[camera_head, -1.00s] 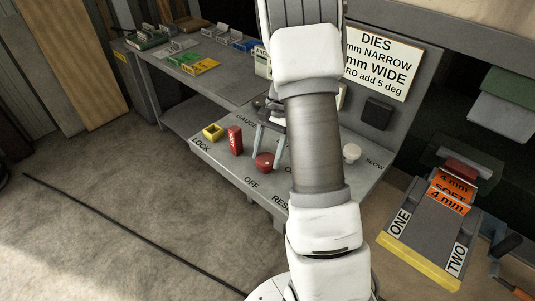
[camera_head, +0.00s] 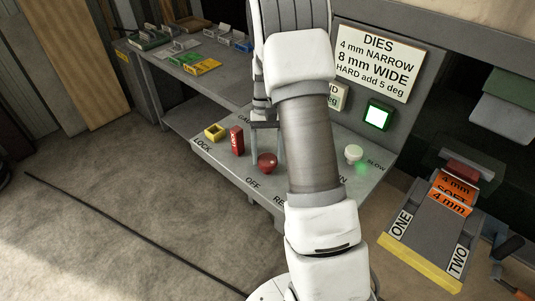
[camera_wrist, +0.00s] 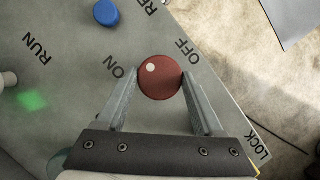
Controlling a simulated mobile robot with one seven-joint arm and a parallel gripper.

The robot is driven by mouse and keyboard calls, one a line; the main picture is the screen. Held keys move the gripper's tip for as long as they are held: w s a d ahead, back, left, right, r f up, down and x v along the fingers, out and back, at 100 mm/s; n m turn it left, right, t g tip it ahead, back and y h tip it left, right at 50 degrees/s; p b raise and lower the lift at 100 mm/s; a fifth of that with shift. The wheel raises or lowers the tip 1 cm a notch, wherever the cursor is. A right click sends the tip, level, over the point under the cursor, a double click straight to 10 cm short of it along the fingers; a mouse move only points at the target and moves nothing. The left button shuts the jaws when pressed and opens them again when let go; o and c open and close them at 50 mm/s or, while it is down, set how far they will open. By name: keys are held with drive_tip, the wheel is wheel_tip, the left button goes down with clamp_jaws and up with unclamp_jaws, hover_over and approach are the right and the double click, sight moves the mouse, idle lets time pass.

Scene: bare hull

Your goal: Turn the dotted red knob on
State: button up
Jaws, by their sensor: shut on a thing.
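The red knob (camera_wrist: 160,80) with a pale dot stands on the grey panel (camera_wrist: 85,60) between the ON and OFF labels in the wrist view. Its dot sits at the upper left, on the side of the ON label. My gripper (camera_wrist: 160,76) is shut on the knob, one finger on each side. In the head view the knob (camera_head: 267,164) shows at the front of the panel, with my gripper (camera_head: 267,150) coming down on it from behind. My arm hides part of the panel.
A square lamp (camera_head: 378,116) on the back wall is lit green. A white knob (camera_head: 353,153) stands right on the panel, with green light beside it. A red block (camera_head: 237,141) and a yellow square piece (camera_head: 214,132) stand left. A blue button (camera_wrist: 105,12) is near the knob.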

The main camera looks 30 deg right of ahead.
idle(0.4)
drive_tip(key=o, duration=1.4)
drive_tip(key=v, duration=1.7)
drive_tip(key=shift+a+r, duration=0.1)
drive_tip(key=shift+r, duration=0.2)
